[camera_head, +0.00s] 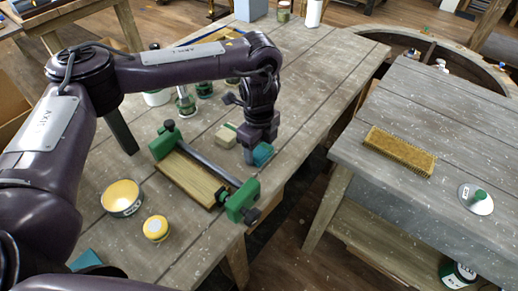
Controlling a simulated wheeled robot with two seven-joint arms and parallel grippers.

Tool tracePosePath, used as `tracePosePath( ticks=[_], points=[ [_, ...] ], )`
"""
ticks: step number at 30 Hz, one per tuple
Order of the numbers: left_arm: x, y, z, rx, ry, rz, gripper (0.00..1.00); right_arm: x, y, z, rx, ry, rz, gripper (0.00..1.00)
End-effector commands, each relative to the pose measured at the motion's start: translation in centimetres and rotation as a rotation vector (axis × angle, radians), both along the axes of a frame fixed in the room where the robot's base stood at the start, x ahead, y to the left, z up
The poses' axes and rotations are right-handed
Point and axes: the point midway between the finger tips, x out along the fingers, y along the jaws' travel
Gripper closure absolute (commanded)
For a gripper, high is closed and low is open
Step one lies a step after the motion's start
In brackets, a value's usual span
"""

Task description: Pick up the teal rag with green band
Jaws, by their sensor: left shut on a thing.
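The teal rag (263,154) is a small folded teal piece with a darker green part at its side, at the middle of the grey plank table. My left gripper (258,146) comes down over it from above and is shut on it. The jaws hide part of the rag. I cannot tell whether the rag still touches the table. My right gripper is not in view.
Beside the rag lies a beige block (225,136). A clamp with green ends (241,200) and a wooden board (190,178) lie in front. A brush (400,151) lies on the right-hand table.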

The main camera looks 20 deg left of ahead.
Motion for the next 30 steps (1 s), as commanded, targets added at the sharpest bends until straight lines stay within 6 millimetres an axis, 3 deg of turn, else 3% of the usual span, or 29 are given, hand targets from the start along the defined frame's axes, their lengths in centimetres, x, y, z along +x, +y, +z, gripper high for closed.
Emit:
tracePosePath(
  ticks=[8,21,30],
  points=[
    [0.2,0.0,2.8,0.001,-0.006,-0.002,0.6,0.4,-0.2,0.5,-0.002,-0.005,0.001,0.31],
    [0.1,0.0,14.7,0.002,-0.007,0.0,0.6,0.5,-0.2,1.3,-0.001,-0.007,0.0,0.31],
    [0.1,0.0,19.4,0.001,-0.003,0.0,0.6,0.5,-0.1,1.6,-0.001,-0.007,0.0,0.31]
  ],
)
